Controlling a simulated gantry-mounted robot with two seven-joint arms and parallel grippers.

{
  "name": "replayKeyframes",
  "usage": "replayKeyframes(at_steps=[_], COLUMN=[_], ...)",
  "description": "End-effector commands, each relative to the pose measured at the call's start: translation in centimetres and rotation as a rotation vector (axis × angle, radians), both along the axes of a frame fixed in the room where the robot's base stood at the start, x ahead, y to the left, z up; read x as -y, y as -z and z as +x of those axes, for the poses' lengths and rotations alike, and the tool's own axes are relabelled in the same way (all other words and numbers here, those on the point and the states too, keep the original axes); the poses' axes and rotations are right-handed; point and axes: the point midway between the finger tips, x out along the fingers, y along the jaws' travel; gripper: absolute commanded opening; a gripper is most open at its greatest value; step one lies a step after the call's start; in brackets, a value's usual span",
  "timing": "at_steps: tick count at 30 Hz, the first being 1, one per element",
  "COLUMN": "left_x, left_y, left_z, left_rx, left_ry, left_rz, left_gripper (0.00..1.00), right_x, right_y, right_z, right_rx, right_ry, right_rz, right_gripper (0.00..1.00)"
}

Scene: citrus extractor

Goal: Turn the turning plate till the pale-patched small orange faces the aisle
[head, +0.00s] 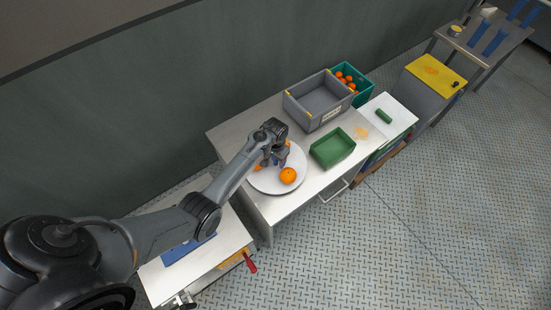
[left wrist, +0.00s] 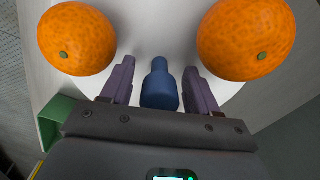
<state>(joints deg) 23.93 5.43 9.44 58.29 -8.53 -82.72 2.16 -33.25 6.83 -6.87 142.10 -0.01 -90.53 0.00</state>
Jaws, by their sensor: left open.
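The turning plate (head: 264,186) is a white disc on the near part of the light worktable. A blue upright knob (left wrist: 160,88) stands on it. One orange (head: 288,176) sits towards the plate's front right; another is mostly hidden behind my left gripper in the head view. The left wrist view shows two oranges, one at left (left wrist: 76,39) and one at right (left wrist: 246,39); no pale patch shows on either. My left gripper (head: 276,162) is over the plate, open, its fingers either side of the knob (left wrist: 160,70) with gaps. My right gripper is not in view.
A green tray (head: 332,163) lies right of the plate, with a grey crate (head: 318,122) behind it. A teal crate (head: 368,91) holds several oranges. A dark wall (head: 120,110) runs behind; the patterned floor aisle (head: 410,220) is open in front.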

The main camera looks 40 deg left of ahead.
Motion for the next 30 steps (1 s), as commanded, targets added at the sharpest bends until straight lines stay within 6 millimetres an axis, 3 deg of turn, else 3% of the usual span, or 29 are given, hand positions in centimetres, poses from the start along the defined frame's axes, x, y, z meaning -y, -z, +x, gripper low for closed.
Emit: replayKeyframes(at_steps=[5, 17, 30], left_x=[-0.01, 0.01, -0.52], left_y=[-0.02, -0.03, -0.17], left_z=[0.01, 0.00, -0.37], left_rx=[0.000, 0.000, 0.000], left_ry=[0.000, 0.000, -0.029], left_rz=[0.000, 0.000, 0.000], left_gripper=[0.60, 0.00, 0.00], right_x=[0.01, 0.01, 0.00], right_y=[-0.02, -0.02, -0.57], right_z=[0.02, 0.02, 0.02], right_rx=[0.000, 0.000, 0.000], right_ry=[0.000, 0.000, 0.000], right_rz=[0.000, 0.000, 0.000], right_gripper=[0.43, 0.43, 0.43])
